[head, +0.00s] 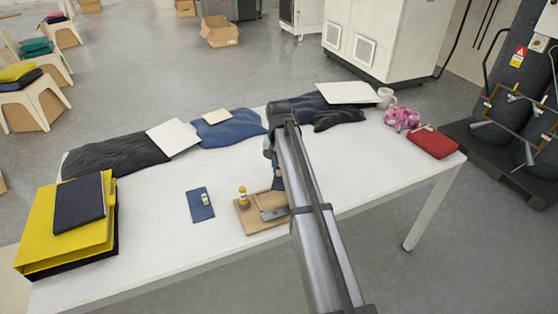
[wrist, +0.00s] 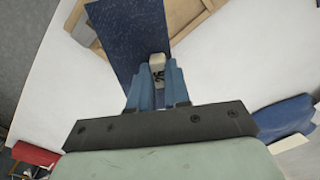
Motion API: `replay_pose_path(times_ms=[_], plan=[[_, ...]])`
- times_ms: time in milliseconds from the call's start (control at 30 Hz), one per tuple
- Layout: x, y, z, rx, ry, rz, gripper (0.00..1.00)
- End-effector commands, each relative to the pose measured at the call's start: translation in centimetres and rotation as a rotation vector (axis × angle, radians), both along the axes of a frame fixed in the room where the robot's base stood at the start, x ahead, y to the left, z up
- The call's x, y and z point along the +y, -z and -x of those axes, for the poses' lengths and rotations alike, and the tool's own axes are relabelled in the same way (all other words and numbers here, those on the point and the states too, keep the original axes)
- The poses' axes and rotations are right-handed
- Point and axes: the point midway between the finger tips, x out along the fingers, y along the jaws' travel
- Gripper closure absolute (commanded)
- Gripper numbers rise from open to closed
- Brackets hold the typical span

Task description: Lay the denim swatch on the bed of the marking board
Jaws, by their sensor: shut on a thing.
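My gripper (wrist: 158,78) is shut on the pale tab (wrist: 157,62) of a dark blue denim swatch (wrist: 130,35). The swatch extends away from the fingers, over part of the wooden marking board (wrist: 190,18) in the wrist view. In the head view the marking board (head: 247,226) lies near the table's front edge, partly behind my arm. My gripper (head: 277,188) is at its far right side there, mostly hidden by the arm. I cannot tell whether the swatch touches the board.
A red pouch (head: 433,142) lies right.

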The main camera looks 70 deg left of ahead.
Motion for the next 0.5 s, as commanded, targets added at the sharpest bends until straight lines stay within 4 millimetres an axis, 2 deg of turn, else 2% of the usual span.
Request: replay_pose_path(times_ms=[133,500], plan=[[-0.63,0.05,0.14,0.000,0.214,0.000,1.00],[-0.78,0.07,0.16,0.000,0.732,0.001,1.00]])
